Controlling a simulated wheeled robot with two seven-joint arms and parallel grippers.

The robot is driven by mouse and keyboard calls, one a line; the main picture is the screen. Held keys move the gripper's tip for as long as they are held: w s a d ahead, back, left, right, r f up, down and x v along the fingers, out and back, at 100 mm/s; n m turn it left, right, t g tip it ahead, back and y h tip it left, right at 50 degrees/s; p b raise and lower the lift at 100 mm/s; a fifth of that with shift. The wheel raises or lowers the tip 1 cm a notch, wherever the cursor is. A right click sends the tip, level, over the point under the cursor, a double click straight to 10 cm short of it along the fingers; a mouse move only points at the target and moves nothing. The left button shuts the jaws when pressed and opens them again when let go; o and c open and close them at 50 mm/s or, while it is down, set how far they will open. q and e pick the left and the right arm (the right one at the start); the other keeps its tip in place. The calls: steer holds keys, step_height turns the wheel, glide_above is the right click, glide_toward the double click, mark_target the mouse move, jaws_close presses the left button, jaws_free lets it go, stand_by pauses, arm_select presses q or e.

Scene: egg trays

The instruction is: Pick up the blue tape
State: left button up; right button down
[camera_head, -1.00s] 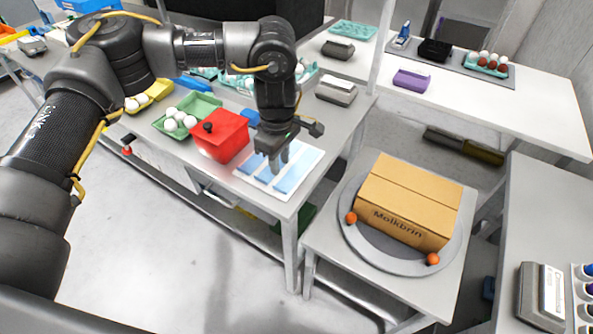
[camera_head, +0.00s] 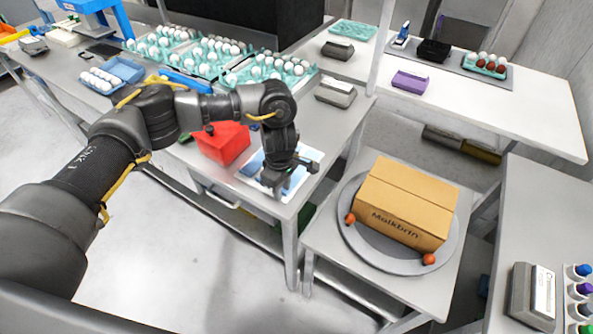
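No roll of blue tape can be made out for certain. A white sheet with blue bands (camera_head: 250,166) lies at the front right corner of the middle table, partly hidden by my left arm. My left gripper (camera_head: 280,187) points down over this sheet, close to its front edge. Its fingers are small and dark, so I cannot tell whether they are apart or hold anything. My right gripper is not in view.
A red box (camera_head: 222,146) stands just left of the sheet. Egg trays (camera_head: 262,80) fill the table behind. A cardboard box (camera_head: 405,205) sits on a round plate to the right. A label box (camera_head: 531,292) and several colour-topped items stand at the lower right.

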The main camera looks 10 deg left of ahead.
arm_select(q)
steer(key=shift+f, duration=0.15)
jaws_close()
stand_by(0.4)
